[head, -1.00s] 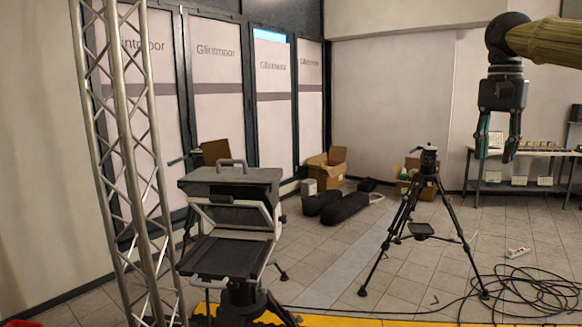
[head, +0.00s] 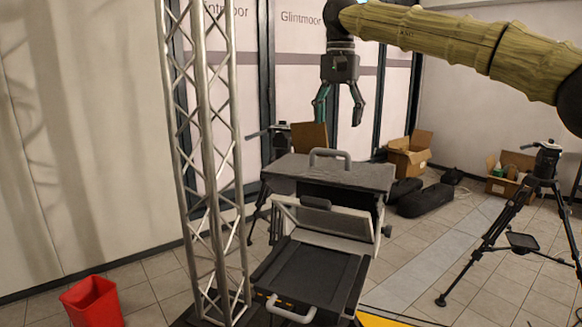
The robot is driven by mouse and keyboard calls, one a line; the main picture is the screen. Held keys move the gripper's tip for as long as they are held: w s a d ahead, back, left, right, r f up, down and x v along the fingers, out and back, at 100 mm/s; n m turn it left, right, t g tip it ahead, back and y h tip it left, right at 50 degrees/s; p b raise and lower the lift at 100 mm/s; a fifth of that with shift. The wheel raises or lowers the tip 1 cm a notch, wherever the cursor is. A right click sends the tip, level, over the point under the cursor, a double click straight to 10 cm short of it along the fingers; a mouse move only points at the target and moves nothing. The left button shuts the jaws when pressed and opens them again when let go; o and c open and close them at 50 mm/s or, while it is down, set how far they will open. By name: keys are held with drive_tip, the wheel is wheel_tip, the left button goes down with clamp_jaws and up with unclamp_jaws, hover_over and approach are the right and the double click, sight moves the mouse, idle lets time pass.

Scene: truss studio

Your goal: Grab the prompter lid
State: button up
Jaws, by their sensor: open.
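The prompter lid (head: 370,176) is a flat dark grey panel on top of the teleprompter, with a raised grey handle (head: 331,154) on it. The teleprompter (head: 310,275) stands in the middle of the head view, with a black tray-like panel low at its front. My gripper (head: 339,116) is open and empty. It points down and appears above the lid's handle in the picture, apart from it. How far it is in depth from the handle I cannot tell.
A metal truss tower (head: 208,150) stands just left of the teleprompter. A red bin (head: 92,302) is on the floor at lower left. A black tripod (head: 515,215) stands at right. Cardboard boxes (head: 409,155) and dark bags (head: 424,200) lie behind.

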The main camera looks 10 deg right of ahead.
sight(330, 155)
drive_tip(key=o, duration=0.3)
drive_tip(key=shift+a+f, duration=0.1)
drive_tip(key=shift+f, duration=0.25)
drive_tip(key=shift+o, duration=0.9)
drive_tip(key=f, duration=0.1)
drive_tip(key=s+a+f+p, duration=0.1)
drive_tip(key=shift+a+f, duration=0.3)
drive_tip(key=shift+w+f, duration=0.5)
drive_tip(key=shift+f, duration=0.4)
drive_tip(key=shift+f+p, duration=0.15)
drive_tip(key=shift+p, duration=0.2)
drive_tip(key=shift+s+d+f, duration=0.15)
drive_tip(key=shift+s, duration=0.05)
drive_tip(key=f+p, duration=0.1)
drive_tip(key=f, duration=0.1)
drive_tip(key=f+p, duration=0.1)
drive_tip(key=shift+s+a+f+p, duration=0.2)
drive_tip(key=shift+f+p, duration=0.1)
drive_tip(key=shift+f, duration=0.4)
drive_tip(key=shift+s+d, duration=0.1)
drive_tip(key=shift+d, duration=0.05)
